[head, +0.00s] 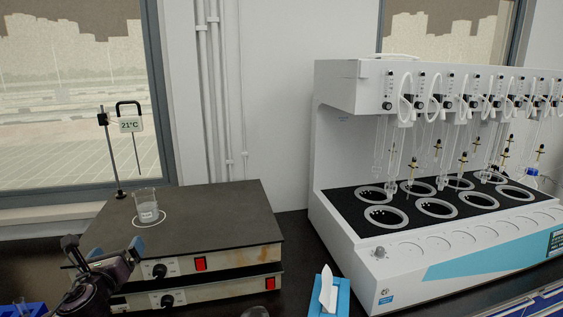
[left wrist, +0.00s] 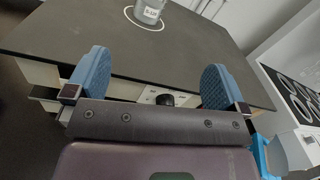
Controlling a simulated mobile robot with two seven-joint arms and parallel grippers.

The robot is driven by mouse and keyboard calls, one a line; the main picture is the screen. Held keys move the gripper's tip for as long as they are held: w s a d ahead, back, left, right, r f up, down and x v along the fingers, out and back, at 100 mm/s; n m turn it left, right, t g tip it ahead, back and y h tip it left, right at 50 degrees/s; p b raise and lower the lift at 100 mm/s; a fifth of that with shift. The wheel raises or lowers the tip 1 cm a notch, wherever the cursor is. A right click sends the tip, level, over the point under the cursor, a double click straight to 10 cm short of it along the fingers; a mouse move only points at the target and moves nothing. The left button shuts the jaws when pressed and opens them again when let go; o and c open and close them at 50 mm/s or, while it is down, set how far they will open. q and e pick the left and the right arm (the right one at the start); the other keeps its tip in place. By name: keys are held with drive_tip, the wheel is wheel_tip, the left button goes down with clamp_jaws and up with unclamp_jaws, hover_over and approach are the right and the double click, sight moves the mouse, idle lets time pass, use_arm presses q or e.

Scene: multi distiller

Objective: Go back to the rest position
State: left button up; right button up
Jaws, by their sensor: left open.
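My left gripper (head: 106,249) is at the lower left of the head view, in front of the hot plate. In the left wrist view its two blue fingers (left wrist: 160,82) are wide apart with nothing between them. A glass beaker (head: 146,205) with a label stands on the marked circle of the dark hot plate (head: 225,215). The beaker also shows at the top of the left wrist view (left wrist: 149,11), beyond the fingers and apart from them. My right gripper is not in either view.
A white multi-position distiller (head: 345,140) with several ringed wells stands at the right. A thermometer stand (head: 118,160) reading 21°C is behind the beaker. A blue tissue box (head: 342,297) sits at the front between the hot plate and the distiller. A blue rack (head: 30,310) is at the lower left.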

use_arm(q)
drive_tip(key=s+d+f+n+g+h, duration=0.15)
drive_tip(key=s+d+f+n, duration=0.35)
drive_tip(key=n, duration=0.5)
drive_tip(key=s+d+f+n+g+h, duration=0.1)
drive_tip(key=s+d+f+n+h, duration=0.25)
drive_tip(key=f+n, duration=0.5)
drive_tip(key=s+f+n+g, duration=0.1)
drive_tip(key=s+f+n, duration=0.3)
drive_tip(key=s, duration=0.3)
drive_tip(key=s+d+f+n+g+y, duration=0.1)
drive_tip(key=s+f+n, duration=0.3)
drive_tip(key=s, duration=0.3)
drive_tip(key=s+d+f+n+g+y, duration=0.1)
drive_tip(key=s+f+n, duration=0.3)
drive_tip(key=s, duration=0.3)
drive_tip(key=shift+s+f+g, duration=0.3)
drive_tip(key=shift+f+g, duration=0.05)
drive_tip(key=shift+f, duration=0.25)
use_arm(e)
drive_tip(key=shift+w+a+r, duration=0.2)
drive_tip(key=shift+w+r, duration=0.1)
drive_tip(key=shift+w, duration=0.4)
use_arm(q)
drive_tip(key=shift+d, duration=0.1)
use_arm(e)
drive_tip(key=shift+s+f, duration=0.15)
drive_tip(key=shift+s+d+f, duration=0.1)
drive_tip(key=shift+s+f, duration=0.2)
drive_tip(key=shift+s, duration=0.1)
